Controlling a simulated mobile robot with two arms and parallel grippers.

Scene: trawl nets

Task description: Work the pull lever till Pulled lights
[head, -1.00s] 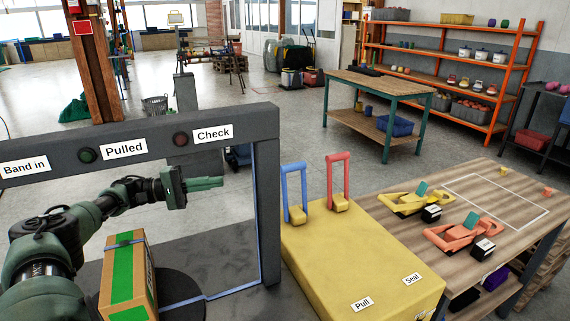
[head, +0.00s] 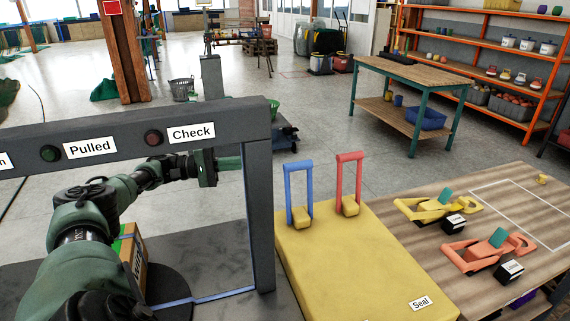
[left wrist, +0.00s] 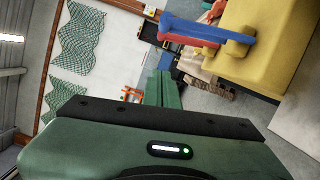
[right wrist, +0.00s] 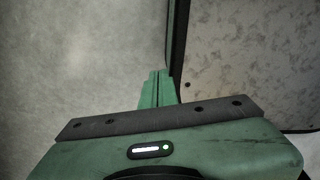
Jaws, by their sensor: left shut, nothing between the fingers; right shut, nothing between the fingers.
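The blue lever (head: 299,192) and the red lever (head: 350,180) stand upright on the yellow box (head: 335,255). Both also show in the left wrist view, the blue one (left wrist: 195,31) in front of the red one (left wrist: 200,42). The Pulled lamp (head: 49,153) is dark green and looks unlit. My left gripper (head: 230,163) is shut and empty beside the grey frame's right post, apart from both levers; its closed fingers (left wrist: 163,88) show in the left wrist view. My right gripper (right wrist: 157,90) is shut and empty, outside the head view.
The grey frame (head: 258,225) stands between my left arm and the levers. The Check lamp (head: 153,138) is dark red. A Seal label (head: 420,303) marks the box. A wooden table (head: 520,240) with yellow and red clamp-like devices stands right. A strapped carton (head: 138,260) is behind my arm.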

